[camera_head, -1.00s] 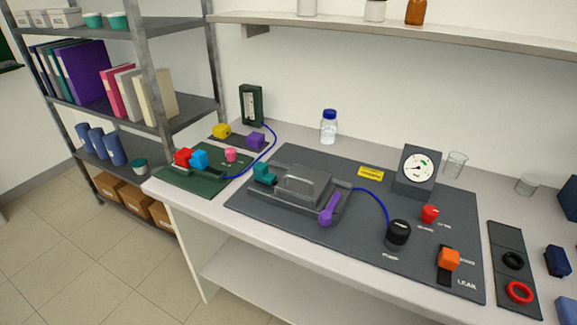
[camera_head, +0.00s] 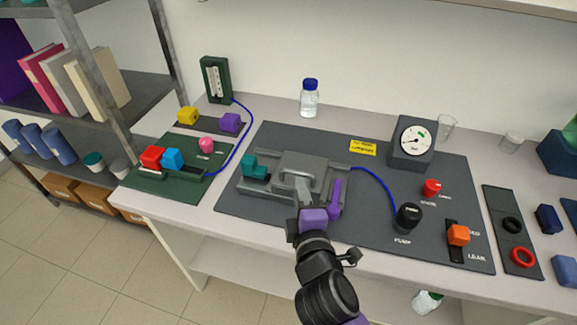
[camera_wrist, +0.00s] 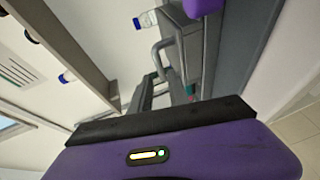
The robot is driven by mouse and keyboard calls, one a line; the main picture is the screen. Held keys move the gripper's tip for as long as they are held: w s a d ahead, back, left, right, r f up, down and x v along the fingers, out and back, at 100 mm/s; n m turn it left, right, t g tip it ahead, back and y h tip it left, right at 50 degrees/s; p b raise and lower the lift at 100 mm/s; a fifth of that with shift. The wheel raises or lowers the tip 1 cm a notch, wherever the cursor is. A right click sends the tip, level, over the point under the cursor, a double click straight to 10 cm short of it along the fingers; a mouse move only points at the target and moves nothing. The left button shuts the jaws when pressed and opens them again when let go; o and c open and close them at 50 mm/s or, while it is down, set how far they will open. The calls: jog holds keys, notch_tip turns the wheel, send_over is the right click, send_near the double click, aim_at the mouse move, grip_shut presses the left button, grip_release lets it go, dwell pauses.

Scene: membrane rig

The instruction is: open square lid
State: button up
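The grey square lid (camera_head: 289,171) with its raised handle lies on the grey chamber in the middle of the dark mat. A teal clamp (camera_head: 254,169) is at its left side. A purple lever (camera_head: 335,196) is at its right front. My gripper (camera_head: 303,189) reaches in from the front, its fingertips close to the lid's front edge. Contact cannot be made out. In the wrist view, grey bars (camera_wrist: 165,72) show beyond my purple gripper body, and I cannot clearly separate fingers from handle. My gripper's opening is unclear.
A blue tube joins the chamber to the black pump knob (camera_head: 407,217). The gauge (camera_head: 411,144) stands behind right. The green board (camera_head: 178,177) with coloured blocks is at left. A blue-capped bottle (camera_head: 310,98) stands behind.

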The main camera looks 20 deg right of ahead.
aim_at(295, 171)
jog(key=p+x, duration=0.1)
jog(key=x, duration=0.5)
jog(key=shift+w, duration=0.15)
jog(key=shift+p+x, duration=0.3)
jog(key=shift+x, duration=0.45)
jog(key=shift+c, duration=0.4)
grip_shut()
dwell(0.4)
